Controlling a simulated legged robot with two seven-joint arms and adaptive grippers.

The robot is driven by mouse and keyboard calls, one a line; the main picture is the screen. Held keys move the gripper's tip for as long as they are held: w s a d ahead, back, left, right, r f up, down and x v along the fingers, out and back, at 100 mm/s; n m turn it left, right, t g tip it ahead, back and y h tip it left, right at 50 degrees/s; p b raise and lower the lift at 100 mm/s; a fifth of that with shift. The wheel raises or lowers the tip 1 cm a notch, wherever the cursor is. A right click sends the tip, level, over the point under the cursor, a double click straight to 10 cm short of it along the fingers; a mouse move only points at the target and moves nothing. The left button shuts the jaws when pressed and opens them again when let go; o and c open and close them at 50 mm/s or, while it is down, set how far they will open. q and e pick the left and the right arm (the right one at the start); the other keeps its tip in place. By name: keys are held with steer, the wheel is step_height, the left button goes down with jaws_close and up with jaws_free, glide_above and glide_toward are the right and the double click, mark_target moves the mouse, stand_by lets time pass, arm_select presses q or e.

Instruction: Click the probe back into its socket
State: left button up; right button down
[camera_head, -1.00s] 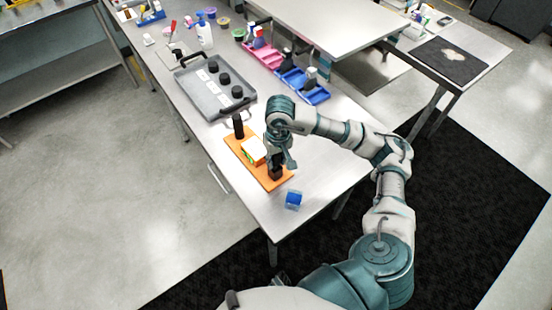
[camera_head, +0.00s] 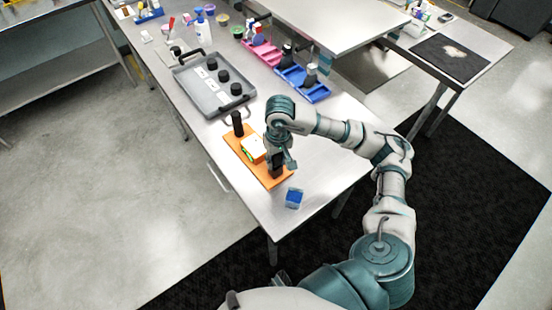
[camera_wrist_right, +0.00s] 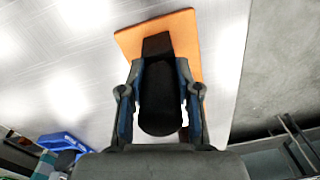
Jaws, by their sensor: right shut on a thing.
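An orange board (camera_head: 234,148) lies on the metal table, and part of it shows in the right wrist view (camera_wrist_right: 185,38). My right gripper (camera_head: 277,163) is over the near end of the board. In the right wrist view its two fingers (camera_wrist_right: 160,95) are shut on a black rounded probe (camera_wrist_right: 160,105). A dark square block, apparently the socket (camera_wrist_right: 157,45), is on the board beyond the probe. I cannot tell whether the probe's hidden end is inside it. My left gripper is not in view.
On the board stand a black cylinder (camera_head: 237,124) and a white-and-orange block (camera_head: 253,149). A blue-topped cube (camera_head: 294,198) lies near the table edge. A grey tray (camera_head: 190,92) with black knobs, plus pink (camera_head: 262,52) and blue (camera_head: 303,84) bins, are farther back.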

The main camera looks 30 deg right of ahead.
steer(key=shift+f, duration=0.15)
steer(key=shift+c, duration=0.9)
jaws_free()
steer(key=shift+r+p, duration=2)
steer(key=shift+r, duration=2.55)
